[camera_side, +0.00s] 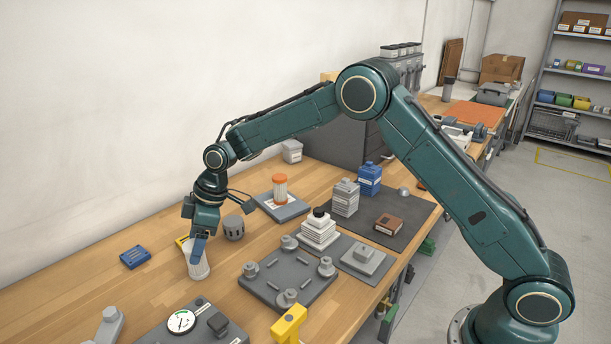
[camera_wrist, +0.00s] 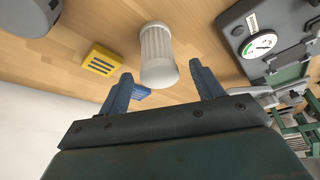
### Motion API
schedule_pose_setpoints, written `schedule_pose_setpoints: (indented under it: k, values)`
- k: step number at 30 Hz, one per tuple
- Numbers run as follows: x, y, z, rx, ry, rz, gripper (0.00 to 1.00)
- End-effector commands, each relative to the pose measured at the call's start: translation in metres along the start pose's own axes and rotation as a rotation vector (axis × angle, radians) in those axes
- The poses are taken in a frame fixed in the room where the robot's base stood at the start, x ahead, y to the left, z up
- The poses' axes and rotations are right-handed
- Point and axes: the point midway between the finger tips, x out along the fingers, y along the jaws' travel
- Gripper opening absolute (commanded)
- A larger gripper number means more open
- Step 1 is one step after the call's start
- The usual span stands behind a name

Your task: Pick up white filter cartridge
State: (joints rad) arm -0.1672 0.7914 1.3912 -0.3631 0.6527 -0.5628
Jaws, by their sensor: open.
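The white filter cartridge (camera_wrist: 157,54) is a ribbed white cylinder with a smooth pale end cap. In the wrist view it is at upper middle, just beyond and between my open fingertips, with space on each side. In the side view the white cartridge (camera_side: 196,262) stands on the wooden bench, partly hidden behind a blue finger. My gripper (camera_side: 200,246) is right over it, pointing down. In the wrist view my gripper (camera_wrist: 160,82) shows two blue fingers spread apart, with nothing held between them.
A yellow slotted block (camera_wrist: 102,60) and a blue block (camera_side: 135,257) lie near the cartridge. A grey ribbed cylinder (camera_side: 233,228) stands close on the right. A gauge unit (camera_side: 182,321) is in front. A dark fixture plate (camera_side: 268,291) lies to the right. The bench at far left is clear.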

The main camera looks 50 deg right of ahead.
Motion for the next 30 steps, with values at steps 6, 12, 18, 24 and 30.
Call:
schedule_pose_setpoints:
  k: [6, 12, 18, 24, 30]
  values:
    - [0.025, 0.001, 0.000, -0.001, -0.001, -0.002, 0.66]
    - [0.042, 0.001, 0.000, -0.001, -0.001, -0.001, 0.66]
    - [0.043, 0.001, 0.000, 0.000, 0.000, 0.000, 0.66]
    - [0.043, 0.001, 0.000, 0.000, 0.000, 0.000, 0.66]
    - [0.043, 0.001, 0.000, 0.000, 0.000, 0.000, 0.56]
